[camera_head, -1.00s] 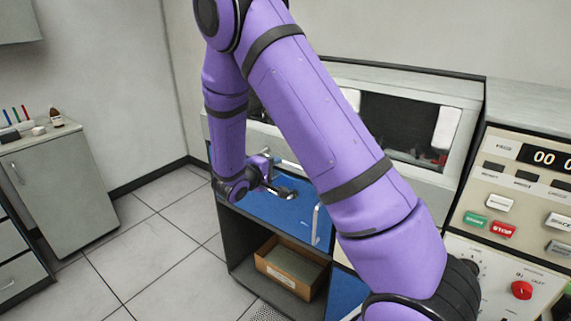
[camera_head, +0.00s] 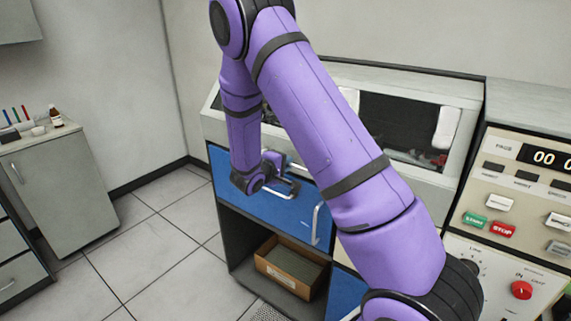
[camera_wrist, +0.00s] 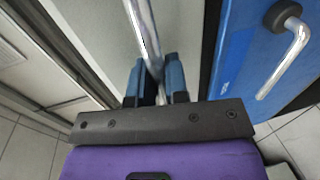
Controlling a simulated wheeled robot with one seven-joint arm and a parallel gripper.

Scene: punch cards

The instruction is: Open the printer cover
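The printer is the grey cabinet whose framed dark window cover (camera_head: 402,128) looks down in the head view. The cover appears closed, and my arm hides part of it. My gripper (camera_head: 288,186) is at the front of the cabinet, below the cover's lower edge, largely hidden by my wrist. In the wrist view its two fingers (camera_wrist: 155,82) stand either side of a metal bar handle (camera_wrist: 143,30). The bar runs between them; I cannot tell whether they press on it.
A blue front panel (camera_head: 215,178) has an upright metal handle (camera_head: 316,223). Below is an open shelf with a cardboard box (camera_head: 292,268). A control panel with buttons (camera_head: 475,220) stands at the right. Open tiled floor (camera_head: 150,255) lies to the left.

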